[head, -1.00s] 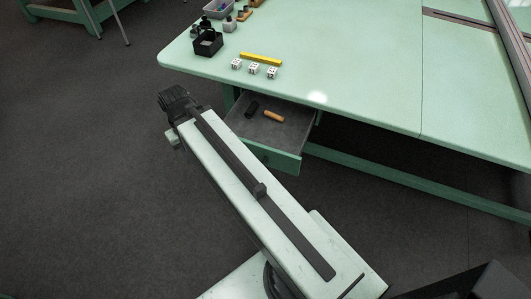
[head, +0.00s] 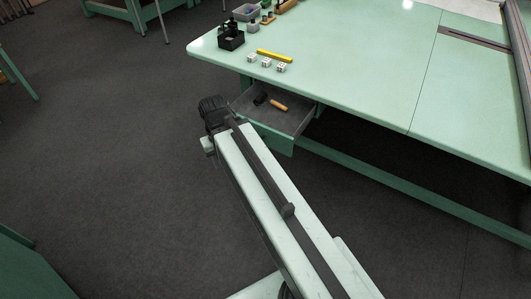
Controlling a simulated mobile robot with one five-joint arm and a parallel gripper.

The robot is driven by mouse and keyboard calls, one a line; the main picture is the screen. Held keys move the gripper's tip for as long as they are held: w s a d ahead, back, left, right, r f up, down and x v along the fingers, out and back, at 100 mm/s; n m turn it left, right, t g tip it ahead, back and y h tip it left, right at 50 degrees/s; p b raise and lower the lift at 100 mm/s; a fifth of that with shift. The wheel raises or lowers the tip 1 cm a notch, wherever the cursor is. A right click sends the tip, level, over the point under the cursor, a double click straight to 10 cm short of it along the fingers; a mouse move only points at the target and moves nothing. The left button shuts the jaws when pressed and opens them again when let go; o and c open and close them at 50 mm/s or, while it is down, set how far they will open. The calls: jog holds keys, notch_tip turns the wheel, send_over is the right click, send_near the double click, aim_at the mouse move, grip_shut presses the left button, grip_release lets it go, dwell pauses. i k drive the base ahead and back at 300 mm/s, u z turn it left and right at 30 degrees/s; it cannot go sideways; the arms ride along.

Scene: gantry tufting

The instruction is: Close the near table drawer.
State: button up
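The near table drawer (head: 296,119) is pulled out from under the front edge of the pale green table (head: 340,85). Its grey inside holds an orange-brown handled piece (head: 279,106) and a black piece (head: 260,99). My arm reaches up from the bottom of the head view, and its dark end (head: 212,108) is at the drawer's left side, partly in front of its front panel. I cannot tell if it touches the drawer. The gripper's fingers cannot be made out.
On the table above the drawer are a yellow bar (head: 275,56), several white dice-like cubes (head: 266,62) and a black box (head: 231,39). A green rail (head: 400,186) runs low under the table at right. Dark floor is free at left.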

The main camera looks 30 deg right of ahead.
aim_at(279, 129)
jog(key=k, duration=0.15)
jog(key=z, duration=0.45)
jog(key=i, duration=1)
jog(key=k, duration=0.5)
jog(key=u, duration=1.25)
jog(key=i, duration=0.6)
jog(key=u, duration=0.7)
